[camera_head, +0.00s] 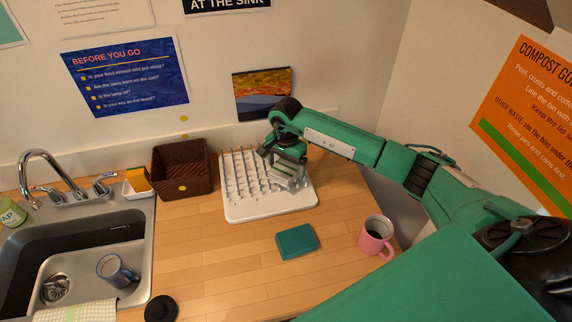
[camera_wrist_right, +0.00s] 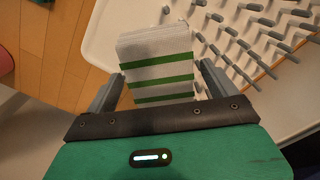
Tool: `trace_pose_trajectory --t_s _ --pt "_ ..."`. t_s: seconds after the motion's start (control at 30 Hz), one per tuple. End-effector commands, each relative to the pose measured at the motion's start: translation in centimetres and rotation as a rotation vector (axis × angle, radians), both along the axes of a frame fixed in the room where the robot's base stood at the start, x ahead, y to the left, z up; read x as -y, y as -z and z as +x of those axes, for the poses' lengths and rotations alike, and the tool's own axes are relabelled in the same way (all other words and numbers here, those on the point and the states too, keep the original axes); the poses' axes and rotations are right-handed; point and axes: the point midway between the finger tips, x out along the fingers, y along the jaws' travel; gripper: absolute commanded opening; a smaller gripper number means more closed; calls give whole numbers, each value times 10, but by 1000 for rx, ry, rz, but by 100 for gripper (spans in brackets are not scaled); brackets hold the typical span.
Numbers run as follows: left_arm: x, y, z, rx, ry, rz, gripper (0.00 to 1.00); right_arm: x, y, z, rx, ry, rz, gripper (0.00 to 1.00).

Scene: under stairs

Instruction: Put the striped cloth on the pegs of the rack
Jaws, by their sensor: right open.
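The striped cloth (camera_wrist_right: 157,62), white with green bands and folded into a block, is at the peg rack in the right wrist view. The white rack (camera_head: 272,211) with grey pegs lies on the wooden counter in the head view. My right gripper (camera_head: 287,168) is over the rack's right part and partly hides the cloth (camera_head: 285,183) there. In the wrist view its fingers (camera_wrist_right: 160,85) are apart, one on each side of the cloth, with gaps visible. How the cloth sits against the pegs under it is hidden. My left gripper is not in view.
A brown basket (camera_head: 181,170) stands left of the rack. A teal block (camera_head: 296,241) and a pink mug (camera_head: 376,237) are in front of it. The sink (camera_head: 100,235) holds a blue mug (camera_head: 116,270). Counter between sink and teal block is mostly clear.

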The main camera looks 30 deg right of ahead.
Motion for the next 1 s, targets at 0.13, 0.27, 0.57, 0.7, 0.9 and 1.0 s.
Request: trace_pose_trajectory --t_s 0.13,0.27,0.57,0.7,0.9,1.0 --pt "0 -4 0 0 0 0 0 0 -3 0 0 0 0 89" --pt "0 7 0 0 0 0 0 1 -14 2 6 0 0 89" --pt "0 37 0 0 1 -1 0 0 -73 1 6 0 0 89" --pt "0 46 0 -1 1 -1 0 1 -97 1 4 0 -1 89" --pt "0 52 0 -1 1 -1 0 0 -117 1 2 1 0 89" --pt "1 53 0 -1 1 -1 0 0 -122 0 1 0 1 89"
